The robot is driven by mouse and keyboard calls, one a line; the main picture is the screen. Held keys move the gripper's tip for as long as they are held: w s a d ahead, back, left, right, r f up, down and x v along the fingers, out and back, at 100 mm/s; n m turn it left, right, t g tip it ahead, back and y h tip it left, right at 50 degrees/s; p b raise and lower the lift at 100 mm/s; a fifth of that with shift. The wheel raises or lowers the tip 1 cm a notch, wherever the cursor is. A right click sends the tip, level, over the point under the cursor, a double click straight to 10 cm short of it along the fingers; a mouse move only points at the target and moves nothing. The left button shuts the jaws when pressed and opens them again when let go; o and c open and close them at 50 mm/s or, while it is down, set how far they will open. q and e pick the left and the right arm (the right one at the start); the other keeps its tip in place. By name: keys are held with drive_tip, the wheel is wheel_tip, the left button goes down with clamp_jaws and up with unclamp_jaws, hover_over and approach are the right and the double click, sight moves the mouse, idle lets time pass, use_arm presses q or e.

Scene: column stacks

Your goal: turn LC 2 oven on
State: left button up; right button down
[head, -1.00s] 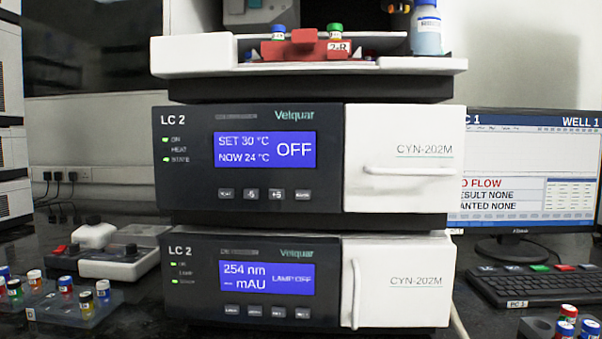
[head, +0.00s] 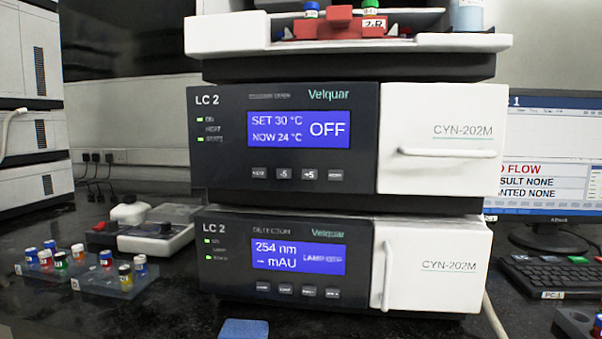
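The LC 2 oven (head: 290,165) is the upper dark-fronted unit of the stack in the middle of the head view. Its blue display (head: 298,129) reads SET 30 °C, NOW 24 °C and OFF. Below the display is a row of small buttons; the leftmost button (head: 259,174) has a label too small to read surely, and two others read -5 and +5. The oven's white door (head: 440,125) with a horizontal handle is on the right and looks closed. Neither of my grippers is in view.
The LC 2 detector (head: 225,275) stands under the oven, showing 254 nm and a lamp line. A white tray (head: 230,40) with a red rack tops the stack. Vial racks (head: 60,268) are at left, a keyboard (head: 545,275) at right. A blue block (head: 243,329) lies in front.

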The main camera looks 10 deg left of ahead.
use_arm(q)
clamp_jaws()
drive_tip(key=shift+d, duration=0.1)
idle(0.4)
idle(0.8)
